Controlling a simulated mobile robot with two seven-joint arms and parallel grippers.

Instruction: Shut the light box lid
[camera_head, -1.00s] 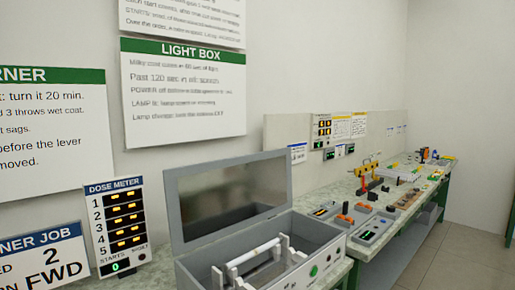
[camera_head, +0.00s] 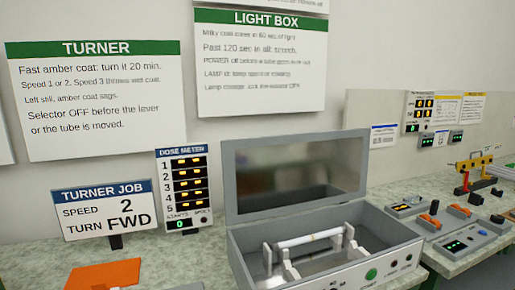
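The light box (camera_head: 240,248) is a grey open-topped case standing on the bench at the lower middle of the head view. Its lid (camera_head: 228,180) is up, standing upright at the back edge, with a dark glassy panel on its inner face. Inside the box a pale rod (camera_head: 308,238) lies across two white supports (camera_head: 350,243). A green button (camera_head: 371,274) and small dark controls show on the front panel, which is cut by the picture's lower edge. Neither of my grippers is in view.
A dose meter (camera_head: 184,190) and a turner job sign (camera_head: 104,209) stand left of the box. An orange plate (camera_head: 104,275) lies at the lower left. Switch boxes (camera_head: 463,241) and a yellow-and-red fixture (camera_head: 472,172) stand on the right bench. Wall signs hang behind.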

